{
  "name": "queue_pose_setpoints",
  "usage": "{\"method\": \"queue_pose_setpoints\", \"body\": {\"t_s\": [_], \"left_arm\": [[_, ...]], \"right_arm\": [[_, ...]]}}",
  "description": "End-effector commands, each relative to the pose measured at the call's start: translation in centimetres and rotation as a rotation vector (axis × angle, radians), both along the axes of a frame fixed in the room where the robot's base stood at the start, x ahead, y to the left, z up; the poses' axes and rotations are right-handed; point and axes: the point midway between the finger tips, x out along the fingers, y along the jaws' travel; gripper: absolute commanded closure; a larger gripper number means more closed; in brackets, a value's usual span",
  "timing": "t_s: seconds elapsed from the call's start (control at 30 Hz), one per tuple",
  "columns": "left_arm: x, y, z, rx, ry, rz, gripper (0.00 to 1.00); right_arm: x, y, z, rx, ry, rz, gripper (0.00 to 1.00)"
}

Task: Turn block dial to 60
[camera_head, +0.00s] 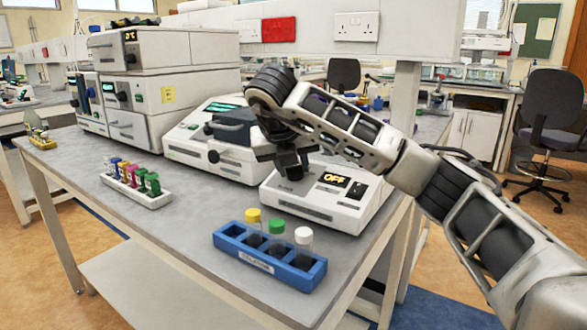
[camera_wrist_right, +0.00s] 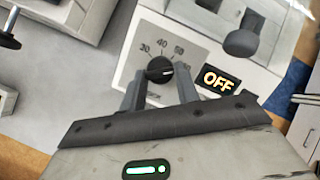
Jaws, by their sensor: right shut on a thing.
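The block heater (camera_head: 312,213) is a white box near the right front of the bench, with a display (camera_head: 334,179) reading OFF. The display also shows in the right wrist view (camera_wrist_right: 221,82). The black block dial (camera_wrist_right: 159,70) sits on a grey scale panel with numbers including 30, 40 and 50. Its light pointer mark is on the right side; the exact reading is too small to tell. My right gripper (camera_wrist_right: 161,76) is shut on the dial, a finger on each side. In the head view my right gripper (camera_head: 291,166) hides the dial. My left gripper is not in view.
A blue rack (camera_head: 268,265) with yellow-, green- and white-capped vials stands at the bench's front. A white rack (camera_head: 136,188) with several coloured tubes is at left. A white instrument with a dark lid (camera_head: 190,150) stands left of the heater. Bare bench lies between them.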

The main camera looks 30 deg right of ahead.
Motion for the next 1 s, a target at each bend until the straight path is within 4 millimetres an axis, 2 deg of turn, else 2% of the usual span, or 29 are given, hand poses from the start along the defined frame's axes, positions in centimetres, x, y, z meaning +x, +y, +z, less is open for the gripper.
{"method": "queue_pose_setpoints", "body": {"t_s": [0.3, 0.8, 0.83, 0.9, 1.0], "left_arm": [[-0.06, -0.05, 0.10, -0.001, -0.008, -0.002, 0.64], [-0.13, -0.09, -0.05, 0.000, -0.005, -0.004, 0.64], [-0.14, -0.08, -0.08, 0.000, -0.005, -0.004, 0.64], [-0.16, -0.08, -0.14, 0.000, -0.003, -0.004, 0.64], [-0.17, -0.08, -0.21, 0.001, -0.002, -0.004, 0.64]], "right_arm": [[0.08, 0.08, 0.05, 0.014, -0.036, -0.100, 0.91], [0.09, 0.06, 0.08, 0.017, -0.043, -0.119, 0.91], [0.09, 0.06, 0.08, 0.018, -0.043, -0.118, 0.66], [0.08, 0.05, 0.08, 0.018, -0.043, -0.118, 0.47], [0.08, 0.06, 0.05, 0.017, -0.041, -0.118, 0.47]]}}
